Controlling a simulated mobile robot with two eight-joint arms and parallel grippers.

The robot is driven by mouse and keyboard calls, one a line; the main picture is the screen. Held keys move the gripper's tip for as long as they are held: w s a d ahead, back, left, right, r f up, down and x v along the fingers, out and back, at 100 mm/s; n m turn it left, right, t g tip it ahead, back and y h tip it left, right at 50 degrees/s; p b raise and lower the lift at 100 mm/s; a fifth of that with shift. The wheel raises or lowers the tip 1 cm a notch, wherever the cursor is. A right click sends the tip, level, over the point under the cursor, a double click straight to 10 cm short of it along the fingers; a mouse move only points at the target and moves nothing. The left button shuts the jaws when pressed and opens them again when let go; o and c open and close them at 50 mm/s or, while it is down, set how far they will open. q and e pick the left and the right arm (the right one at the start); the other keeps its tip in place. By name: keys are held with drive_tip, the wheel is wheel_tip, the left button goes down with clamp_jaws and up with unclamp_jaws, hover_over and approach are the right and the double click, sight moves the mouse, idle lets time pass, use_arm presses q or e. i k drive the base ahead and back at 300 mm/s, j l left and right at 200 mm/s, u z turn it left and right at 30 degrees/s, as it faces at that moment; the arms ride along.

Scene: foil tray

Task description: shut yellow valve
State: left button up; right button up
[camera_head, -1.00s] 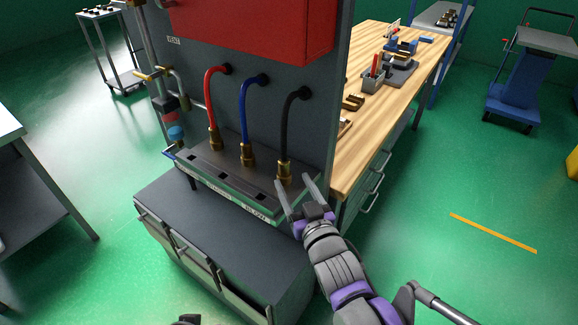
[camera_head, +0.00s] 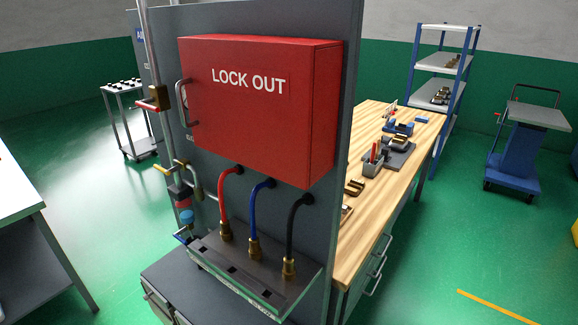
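The yellow valve (camera_head: 163,169) is a small yellow lever on the vertical pipe at the left edge of the grey panel. Its lever points out to the left, across the pipe. A valve with a red handle (camera_head: 148,104) sits higher on the same pipe. A blue handle (camera_head: 180,237) shows lower down. Neither of my grippers is in view.
A red LOCK OUT box (camera_head: 247,105) is mounted on the panel, right of the pipe. Red, blue and black hoses (camera_head: 291,228) run into a block below it. Green floor lies open between table and panel.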

sight(167, 172)
drive_tip(key=i+j, duration=0.1)
drive_tip(key=j, duration=0.3)
drive_tip(key=i+j+u, duration=0.15)
drive_tip(key=j, duration=0.6)
drive_tip(key=i+j+u, duration=0.15)
drive_tip(key=i+j, duration=0.2)
drive_tip(key=i+j+u, duration=0.1)
drive_tip(key=j+u, duration=0.25)
drive_tip(key=i+j+u, duration=0.1)
drive_tip(key=j+u, duration=0.15)
drive_tip(key=u, duration=0.15)
